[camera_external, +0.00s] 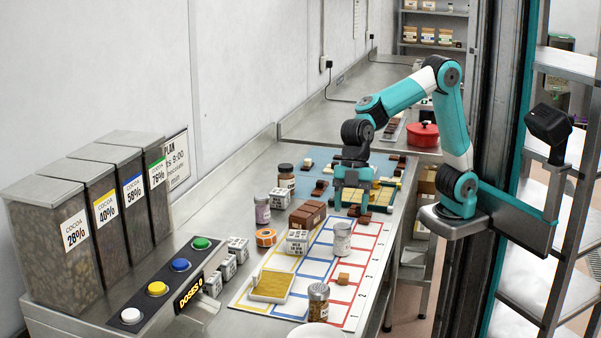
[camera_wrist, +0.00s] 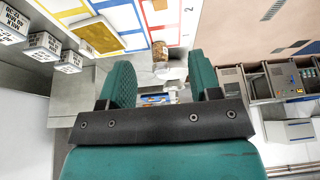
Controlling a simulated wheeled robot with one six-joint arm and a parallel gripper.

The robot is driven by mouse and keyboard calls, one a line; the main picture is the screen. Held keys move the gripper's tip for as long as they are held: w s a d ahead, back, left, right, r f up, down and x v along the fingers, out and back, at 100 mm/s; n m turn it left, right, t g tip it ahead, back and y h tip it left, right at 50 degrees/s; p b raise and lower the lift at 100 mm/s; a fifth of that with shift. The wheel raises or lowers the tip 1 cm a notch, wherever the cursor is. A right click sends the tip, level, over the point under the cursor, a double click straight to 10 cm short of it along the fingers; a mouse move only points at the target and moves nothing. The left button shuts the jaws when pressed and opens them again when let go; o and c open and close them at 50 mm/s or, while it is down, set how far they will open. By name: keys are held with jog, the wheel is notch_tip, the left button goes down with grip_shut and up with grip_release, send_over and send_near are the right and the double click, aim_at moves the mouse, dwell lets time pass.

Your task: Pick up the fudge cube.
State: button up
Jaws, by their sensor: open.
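The fudge cube (camera_external: 343,278) is a small caramel-brown block. It sits on the white sheet with coloured grid lines, near the sheet's right front part. In the wrist view a small brown block, which looks like the cube (camera_wrist: 160,4), shows at the top edge, partly cut off. My gripper (camera_external: 351,207) is open and points down farther back, by the near edge of the blue mat, apart from the cube. Its two teal fingers (camera_wrist: 162,75) show in the wrist view with nothing held between them.
A jar with dark bits (camera_external: 318,301) stands close in front of the cube. A pale lidded jar (camera_external: 341,239) stands behind it. A yellow-brown tray (camera_external: 270,286) lies to the left. Brown blocks (camera_external: 307,214) and a white lettered box (camera_external: 297,242) stand farther back. Bare sheet surrounds the cube.

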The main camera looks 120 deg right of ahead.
send_over(344, 275)
jog(key=s+d, duration=0.1)
jog(key=d, duration=0.1)
notch_tip(344, 275, down, 11)
jog(key=shift+s+d+r, duration=0.1)
jog(key=shift+s, duration=0.05)
jog(key=shift+p+x, duration=0.6)
jog(key=shift+x, duration=2.15)
jog(key=shift+s, duration=0.1)
jog(key=c, duration=1)
